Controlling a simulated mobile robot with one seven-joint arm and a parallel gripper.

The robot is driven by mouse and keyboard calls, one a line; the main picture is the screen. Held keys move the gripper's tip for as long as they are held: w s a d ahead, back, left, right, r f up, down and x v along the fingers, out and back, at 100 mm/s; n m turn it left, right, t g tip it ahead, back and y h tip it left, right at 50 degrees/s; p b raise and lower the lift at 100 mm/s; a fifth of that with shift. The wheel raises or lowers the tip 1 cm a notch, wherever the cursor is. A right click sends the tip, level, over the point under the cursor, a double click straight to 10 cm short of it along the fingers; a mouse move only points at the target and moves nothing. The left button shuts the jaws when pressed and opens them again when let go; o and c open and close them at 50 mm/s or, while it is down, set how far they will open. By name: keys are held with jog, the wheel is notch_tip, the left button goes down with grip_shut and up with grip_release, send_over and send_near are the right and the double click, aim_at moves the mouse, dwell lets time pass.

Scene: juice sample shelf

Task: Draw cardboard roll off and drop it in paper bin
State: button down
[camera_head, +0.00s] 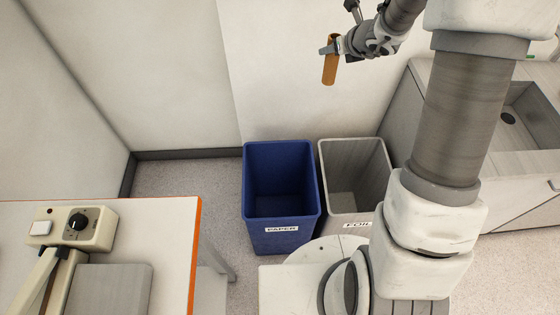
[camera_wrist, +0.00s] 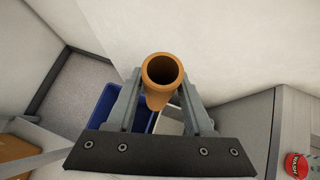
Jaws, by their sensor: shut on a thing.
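The brown cardboard roll (camera_head: 330,66) is held by my gripper (camera_head: 331,49) high in the air near the back wall, above and behind the bins. The roll hangs roughly upright in the head view. In the wrist view the roll (camera_wrist: 162,78) sits between both fingers, its open end toward the camera. The blue paper bin (camera_head: 281,236), labelled PAPER, stands on the floor below, and its inside looks empty. In the wrist view part of the blue bin (camera_wrist: 101,110) shows behind the left finger.
A grey bin (camera_head: 352,140) labelled FOIL stands right beside the paper bin. A white table with an orange edge (camera_head: 196,240) and a beige device (camera_head: 75,228) are at the left. A counter with a sink (camera_head: 510,117) is at the right. A red button (camera_wrist: 296,164) shows in the wrist view.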

jog(key=s+a+f+n+g+y+b, duration=0.2)
jog(key=f+b, duration=0.6)
jog(key=f, duration=0.7)
jog(key=s+a+f+n+g+y+b, duration=0.2)
jog(key=a+f+n+b, duration=0.3)
jog(key=f, duration=1.1)
jog(key=s+a+f+n+g+y+b, duration=0.2)
jog(key=a+f+b, duration=0.4)
jog(key=f+b, duration=0.5)
notch_tip(320, 180, down, 5)
jog(key=shift+s+a+r+n+b, duration=0.15)
jog(key=shift+s+a+n+b, duration=0.25)
jog(key=shift+n, duration=0.5)
jog(key=shift+c, duration=1)
grip_release()
jog(key=shift+r, duration=0.1)
jog(key=p+v, duration=0.4)
jog(key=v, duration=1.3)
jog(key=shift+d+p, duration=0.35)
